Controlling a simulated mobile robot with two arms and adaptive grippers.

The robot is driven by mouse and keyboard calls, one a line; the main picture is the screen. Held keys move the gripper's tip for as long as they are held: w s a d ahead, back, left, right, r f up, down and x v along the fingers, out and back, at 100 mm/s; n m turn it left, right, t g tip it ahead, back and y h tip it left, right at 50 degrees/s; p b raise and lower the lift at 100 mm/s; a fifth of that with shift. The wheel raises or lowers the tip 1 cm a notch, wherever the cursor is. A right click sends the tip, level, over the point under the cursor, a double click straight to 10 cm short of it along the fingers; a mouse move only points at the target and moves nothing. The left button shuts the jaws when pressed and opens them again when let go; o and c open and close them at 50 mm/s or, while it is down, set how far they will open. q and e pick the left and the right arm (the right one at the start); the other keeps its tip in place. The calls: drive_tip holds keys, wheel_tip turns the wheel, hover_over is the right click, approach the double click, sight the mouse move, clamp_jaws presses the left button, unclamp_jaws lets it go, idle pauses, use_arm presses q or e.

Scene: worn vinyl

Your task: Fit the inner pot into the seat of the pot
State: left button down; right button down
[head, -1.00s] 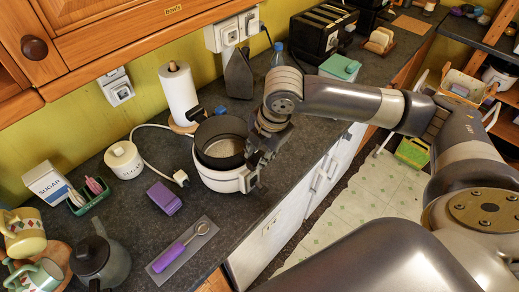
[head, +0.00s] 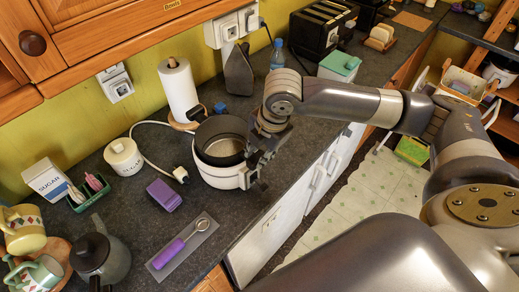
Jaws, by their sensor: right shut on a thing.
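The inner pot (head: 222,133) is a dark, round, open vessel at the middle of the head view. It sits inside the mouth of the white pot (head: 216,178), with its dark wall showing above the white rim. I cannot tell whether it rests fully down in the seat, which is hidden. My right gripper (head: 254,166) is at the right side of the inner pot, pointing down, shut on its rim. The fingertips are partly hidden against the pot's edge. My left gripper is not in view.
A paper towel roll (head: 179,91) stands behind the pot. A white cord runs behind the pot. The counter's front edge is close on the right.

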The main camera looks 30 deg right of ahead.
drive_tip(key=shift+x, duration=0.85)
drive_tip(key=shift+s, duration=0.15)
drive_tip(key=c, duration=1.2)
unclamp_jaws()
drive_tip(key=shift+s+f, duration=0.1)
drive_tip(key=shift+d, duration=0.1)
drive_tip(key=v, duration=1.2)
